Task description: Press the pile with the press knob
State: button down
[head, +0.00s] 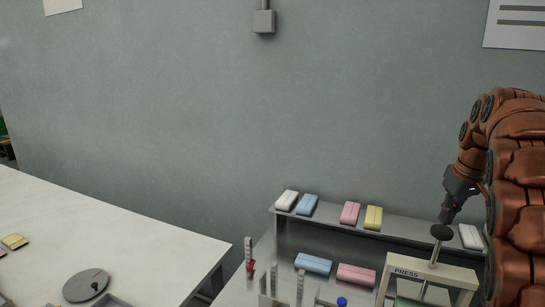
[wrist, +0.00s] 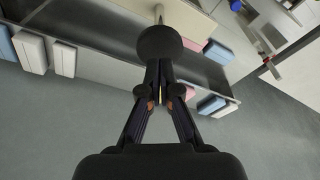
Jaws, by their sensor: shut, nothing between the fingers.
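The press (head: 432,271) is a pale frame marked PRESS at the lower right of the head view. Its dark round press knob (head: 441,232) stands on a light rod above the frame. In the wrist view the knob (wrist: 158,42) shows just beyond my fingertips. My gripper (head: 447,215) is shut and empty, pointing down just above the knob; I cannot tell whether it touches. In the wrist view my gripper (wrist: 160,66) has its fingers together. A greenish surface (head: 415,302) shows at the bottom of the press; the pile itself cannot be made out.
A shelf (head: 330,218) behind the press carries several wrapped packs, among them a pink one (head: 350,213). A blue pack (head: 313,263) and a pink pack (head: 357,274) lie below it. Upright grey posts (head: 274,276) stand left of these. A white table (head: 120,240) is at left.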

aim_at(444, 230)
jog(key=shift+f+b, duration=1.85)
jog(key=shift+f, duration=0.9)
jog(key=shift+s+f, duration=0.1)
jog(key=shift+f, duration=0.25)
dwell(0.7)
jog(key=shift+r+p, duration=2.25)
jog(key=shift+r, duration=2.65)
notch_tip(444, 230, up, 6)
jog(key=p, duration=0.3)
jog(key=shift+p, duration=0.4)
jog(key=shift+r, duration=0.1)
